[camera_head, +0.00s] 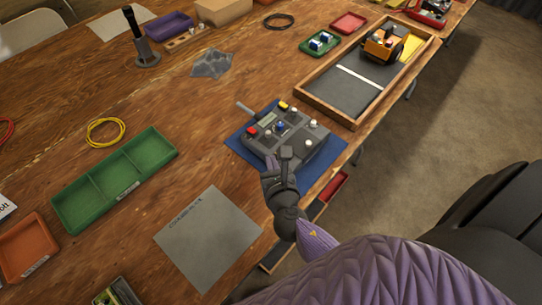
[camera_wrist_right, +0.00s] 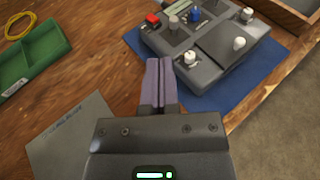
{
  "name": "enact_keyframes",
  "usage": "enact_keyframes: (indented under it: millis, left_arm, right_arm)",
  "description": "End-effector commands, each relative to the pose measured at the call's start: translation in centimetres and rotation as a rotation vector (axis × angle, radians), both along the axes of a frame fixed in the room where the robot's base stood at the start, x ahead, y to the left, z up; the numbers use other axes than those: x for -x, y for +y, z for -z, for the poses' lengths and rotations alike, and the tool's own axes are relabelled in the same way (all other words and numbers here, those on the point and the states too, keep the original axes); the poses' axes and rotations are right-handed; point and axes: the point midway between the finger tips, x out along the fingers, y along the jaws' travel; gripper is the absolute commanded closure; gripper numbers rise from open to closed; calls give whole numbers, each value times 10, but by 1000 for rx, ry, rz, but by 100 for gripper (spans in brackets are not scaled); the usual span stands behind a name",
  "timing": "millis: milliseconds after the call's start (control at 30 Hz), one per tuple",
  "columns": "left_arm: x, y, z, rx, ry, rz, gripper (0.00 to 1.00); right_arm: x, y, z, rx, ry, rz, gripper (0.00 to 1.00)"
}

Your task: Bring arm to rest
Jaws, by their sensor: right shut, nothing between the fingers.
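My right gripper (camera_head: 285,154) comes in from the lower right in the head view, over the near edge of a grey control box. In the wrist view its two fingers (camera_wrist_right: 159,65) are pressed together with nothing between them. The control box (camera_head: 308,144) lies on a blue mat (camera_head: 240,148) and carries a red button, a blue knob and several white knobs. It also shows in the wrist view (camera_wrist_right: 225,42). I cannot tell whether the fingertips touch it. My left gripper is not in view.
A grey sheet (camera_head: 208,240) and a green divided tray (camera_head: 115,180) lie left of my right arm. A wooden-framed pit (camera_head: 335,112) with an orange toy vehicle (camera_head: 383,44) stands at the upper right. The table's edge runs beside my arm. Bare wood lies around the yellow cable ring (camera_head: 106,132).

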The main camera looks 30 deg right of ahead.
Motion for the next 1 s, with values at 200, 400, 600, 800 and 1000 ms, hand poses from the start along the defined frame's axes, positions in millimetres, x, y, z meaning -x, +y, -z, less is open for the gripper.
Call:
enact_keyframes:
  millis: [200,400,600,800,1000]
  left_arm:
    - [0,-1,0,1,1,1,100]
    - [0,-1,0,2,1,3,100]
    - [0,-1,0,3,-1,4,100]
    - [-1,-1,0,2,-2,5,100]
    - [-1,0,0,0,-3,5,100]
  right_arm:
    - [0,0,1,0,0,0,100]
    - [6,-9,-5,-139,-32,102,100]
    - [59,-37,-14,-996,-199,743,100]
    - [113,-17,-15,-1600,-245,1304,100]
    - [159,21,-29,-1912,-190,1795,100]
